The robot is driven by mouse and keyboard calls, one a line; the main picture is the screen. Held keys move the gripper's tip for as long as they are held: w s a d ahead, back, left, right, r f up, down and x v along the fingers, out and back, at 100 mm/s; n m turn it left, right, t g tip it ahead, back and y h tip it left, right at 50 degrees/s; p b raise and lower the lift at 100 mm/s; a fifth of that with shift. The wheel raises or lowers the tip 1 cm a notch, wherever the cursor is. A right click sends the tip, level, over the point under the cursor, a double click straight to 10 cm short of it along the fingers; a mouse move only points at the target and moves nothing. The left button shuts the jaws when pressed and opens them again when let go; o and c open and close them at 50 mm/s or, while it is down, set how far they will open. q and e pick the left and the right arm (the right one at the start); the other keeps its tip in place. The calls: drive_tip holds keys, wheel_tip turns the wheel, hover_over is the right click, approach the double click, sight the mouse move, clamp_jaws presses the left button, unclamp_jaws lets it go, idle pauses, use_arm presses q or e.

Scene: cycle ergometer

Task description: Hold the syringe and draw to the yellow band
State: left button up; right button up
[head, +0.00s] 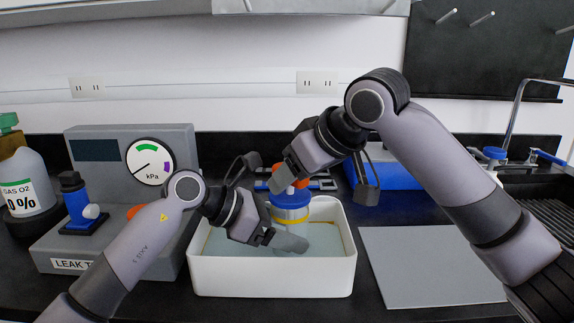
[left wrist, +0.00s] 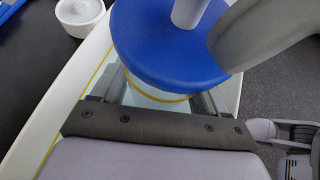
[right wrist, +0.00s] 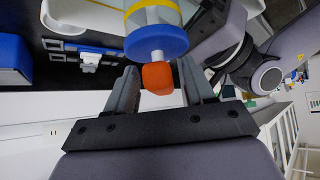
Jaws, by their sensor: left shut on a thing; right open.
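The syringe (head: 290,207) stands upright over the white tray, with a blue collar, a clear barrel and a yellow band. Its blue collar also shows in the left wrist view (left wrist: 165,45). My left gripper (head: 278,238) is shut on the barrel below the collar. An orange plunger knob (right wrist: 158,77) tops the white rod. My right gripper (right wrist: 160,88) is open, with its fingers on either side of the knob. In the head view my right gripper (head: 290,178) hides much of the knob. The plunger's position inside the barrel cannot be made out.
The white tray (head: 272,278) holds a pale liquid or surface. A grey leak tester with a kPa dial (head: 150,162) stands left, beside a gas bottle (head: 25,185). A grey mat (head: 430,268) lies to the right, bare. A sink (head: 545,195) is at far right.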

drive_tip(key=c, duration=0.8)
drive_tip(key=shift+o, duration=0.2)
drive_tip(key=shift+r, duration=0.1)
drive_tip(key=shift+r, duration=4.3)
drive_tip(key=o, duration=0.8)
drive_tip(key=shift+f, duration=0.1)
wheel_tip(320, 180, up, 7)
